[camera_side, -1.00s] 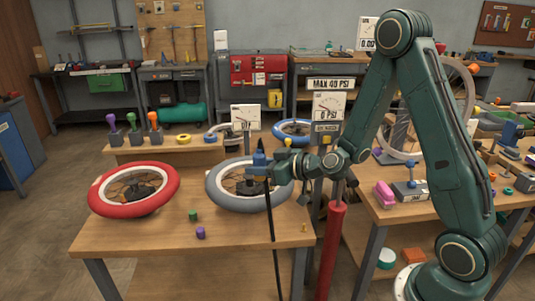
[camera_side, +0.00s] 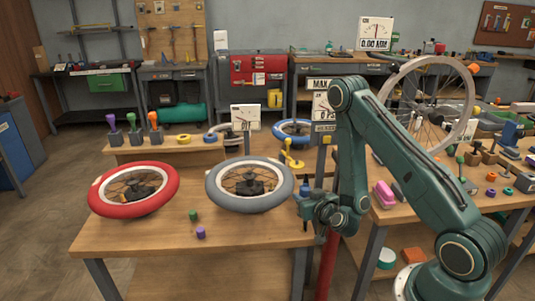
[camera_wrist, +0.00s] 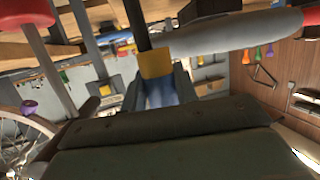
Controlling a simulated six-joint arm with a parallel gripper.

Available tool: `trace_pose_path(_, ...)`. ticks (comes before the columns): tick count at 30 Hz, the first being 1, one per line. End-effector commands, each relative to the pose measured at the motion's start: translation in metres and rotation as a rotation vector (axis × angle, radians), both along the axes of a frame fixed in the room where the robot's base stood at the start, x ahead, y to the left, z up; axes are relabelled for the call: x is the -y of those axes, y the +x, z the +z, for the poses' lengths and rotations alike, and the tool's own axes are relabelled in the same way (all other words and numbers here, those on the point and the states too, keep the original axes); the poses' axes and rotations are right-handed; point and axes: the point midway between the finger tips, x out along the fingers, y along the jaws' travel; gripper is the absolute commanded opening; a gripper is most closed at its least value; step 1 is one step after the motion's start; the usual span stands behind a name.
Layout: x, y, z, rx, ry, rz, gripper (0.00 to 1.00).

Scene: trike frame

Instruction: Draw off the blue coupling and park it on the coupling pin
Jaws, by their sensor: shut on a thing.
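The blue coupling (camera_side: 303,191) is upright in my gripper (camera_side: 306,206), just right of the grey-tyred wheel (camera_side: 212,190) and apart from it, near the bench's right edge. My gripper is shut on it. In the wrist view the blue coupling (camera_wrist: 163,90) lies between the jaws, with a yellow band (camera_wrist: 157,63) and a dark hose (camera_wrist: 137,25) leading away. I cannot tell for sure which post is the coupling pin; a grey post with a yellow part (camera_side: 325,139) stands behind my gripper, partly hidden by my arm.
A red-tyred wheel (camera_side: 105,207) lies at the left of the bench (camera_side: 130,237). Small green (camera_side: 193,215) and purple (camera_side: 201,233) caps lie in front. A red pump cylinder (camera_side: 327,268) stands below my arm. A yellow upright piece (camera_side: 290,154) stands behind the grey wheel.

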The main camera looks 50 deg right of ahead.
Motion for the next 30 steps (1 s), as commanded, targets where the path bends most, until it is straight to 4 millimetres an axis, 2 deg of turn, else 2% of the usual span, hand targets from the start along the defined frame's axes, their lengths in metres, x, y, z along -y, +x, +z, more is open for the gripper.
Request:
trace_pose_path(19, 0.004, -0.006, -0.004, 0.001, -0.002, -0.025, 0.03)
trace_pose_path(30, 0.004, -0.005, -0.021, -0.001, -0.002, -0.023, 0.03)
